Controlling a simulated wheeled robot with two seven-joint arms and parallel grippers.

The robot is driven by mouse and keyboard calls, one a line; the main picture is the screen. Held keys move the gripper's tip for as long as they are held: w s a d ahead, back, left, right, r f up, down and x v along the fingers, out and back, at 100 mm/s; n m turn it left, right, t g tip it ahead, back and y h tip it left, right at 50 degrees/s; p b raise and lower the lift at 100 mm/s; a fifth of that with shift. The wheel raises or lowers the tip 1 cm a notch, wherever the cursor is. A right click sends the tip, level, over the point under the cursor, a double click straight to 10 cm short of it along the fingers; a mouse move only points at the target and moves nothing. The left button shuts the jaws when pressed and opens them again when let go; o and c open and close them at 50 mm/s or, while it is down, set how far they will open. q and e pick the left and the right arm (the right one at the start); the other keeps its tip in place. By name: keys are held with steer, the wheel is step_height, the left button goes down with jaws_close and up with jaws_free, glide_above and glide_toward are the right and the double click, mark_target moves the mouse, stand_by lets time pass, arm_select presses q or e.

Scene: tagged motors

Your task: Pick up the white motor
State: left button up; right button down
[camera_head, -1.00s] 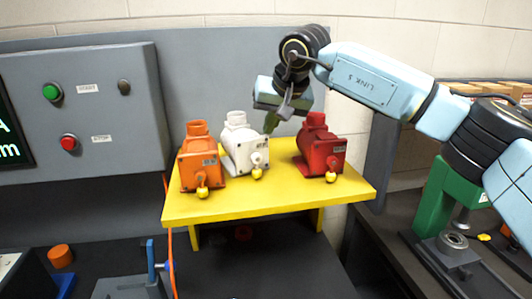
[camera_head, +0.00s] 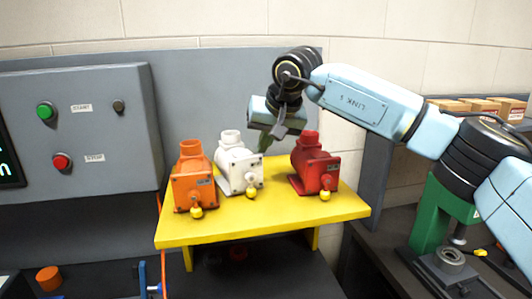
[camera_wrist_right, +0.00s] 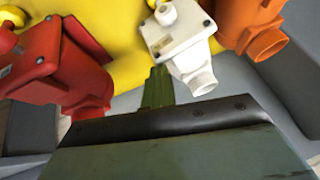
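The white motor (camera_head: 238,168) stands upright on a yellow stand (camera_head: 290,218), between an orange motor (camera_head: 192,178) and a red motor (camera_head: 315,165). My right gripper (camera_head: 266,141) hangs just behind and to the right of the white motor's top, its green fingers pointing down. In the right wrist view the fingers (camera_wrist_right: 158,88) are beside the white motor (camera_wrist_right: 180,40), with no motor held between them. I cannot tell how far apart the fingers are. The red motor (camera_wrist_right: 62,62) and orange motor (camera_wrist_right: 252,25) flank it. My left gripper is not in view.
A grey control box (camera_head: 80,130) with green and red buttons is at the left. A grey panel rises behind the stand. A green fixture (camera_head: 440,215) and cardboard boxes (camera_head: 480,106) are at the right. The stand's front edge is clear.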

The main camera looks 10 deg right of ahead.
steer(key=shift+w+a+r+g, duration=0.2)
steer(key=shift+a+r+g, duration=0.4)
steer(key=shift+a+r, duration=0.5)
steer(key=shift+d+r, duration=0.25)
steer(key=shift+r, duration=0.7)
steer(key=c, duration=2.2)
jaws_free()
steer(key=shift+c, duration=2.2)
jaws_free()
steer(key=shift+r, duration=0.1)
steer(key=shift+s+d, duration=0.1)
